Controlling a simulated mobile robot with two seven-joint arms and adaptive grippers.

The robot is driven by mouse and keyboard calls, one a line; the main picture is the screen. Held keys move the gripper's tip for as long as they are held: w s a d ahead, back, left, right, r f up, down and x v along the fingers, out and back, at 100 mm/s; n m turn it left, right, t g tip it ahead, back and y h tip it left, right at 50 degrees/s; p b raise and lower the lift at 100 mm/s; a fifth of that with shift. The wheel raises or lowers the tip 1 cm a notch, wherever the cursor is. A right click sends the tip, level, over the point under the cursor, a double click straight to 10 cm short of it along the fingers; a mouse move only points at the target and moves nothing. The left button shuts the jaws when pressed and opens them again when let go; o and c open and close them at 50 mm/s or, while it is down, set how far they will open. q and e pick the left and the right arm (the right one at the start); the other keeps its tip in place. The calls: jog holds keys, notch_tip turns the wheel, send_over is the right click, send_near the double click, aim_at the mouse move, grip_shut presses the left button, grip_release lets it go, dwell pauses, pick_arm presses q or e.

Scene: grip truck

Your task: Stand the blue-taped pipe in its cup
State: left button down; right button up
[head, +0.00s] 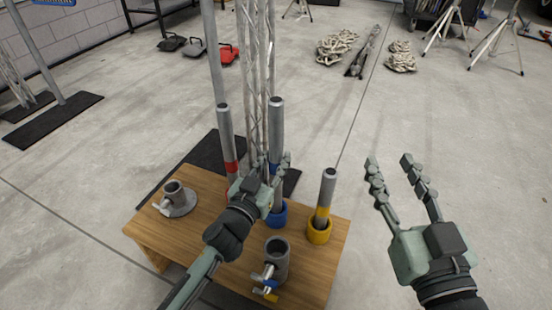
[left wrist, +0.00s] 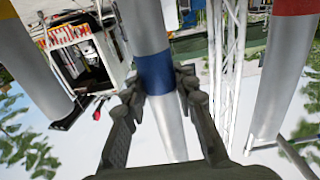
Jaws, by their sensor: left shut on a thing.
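The blue-taped pipe (head: 276,130) is grey and stands upright over the blue cup (head: 277,214) on the wooden table. Its lower end meets the cup; I cannot tell how deep it sits. In the left wrist view the blue tape (left wrist: 157,74) shows between the fingers (left wrist: 160,85). My right gripper (head: 393,163) is open and empty, off the table's right side.
A red-taped pipe (head: 226,135) stands just left, its foot hidden. A yellow-taped pipe (head: 326,190) leans slightly in a yellow cup (head: 319,231) at right. A metal base (head: 178,200) and a clamp tube (head: 277,260) are on the table (head: 220,262). A truss (head: 256,70) rises behind.

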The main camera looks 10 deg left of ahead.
jog(key=shift+r, duration=0.15)
jog(key=s+r+t+y+b, duration=0.2)
jog(key=r+t, duration=0.4)
jog(key=r, duration=0.3)
jog(key=shift+s+d+r+t+y+b, duration=0.15)
jog(key=shift+s+r+t+y+b, duration=0.15)
jog(key=shift+s+b, duration=0.55)
dwell(1.3)
jog(key=shift+f, duration=0.15)
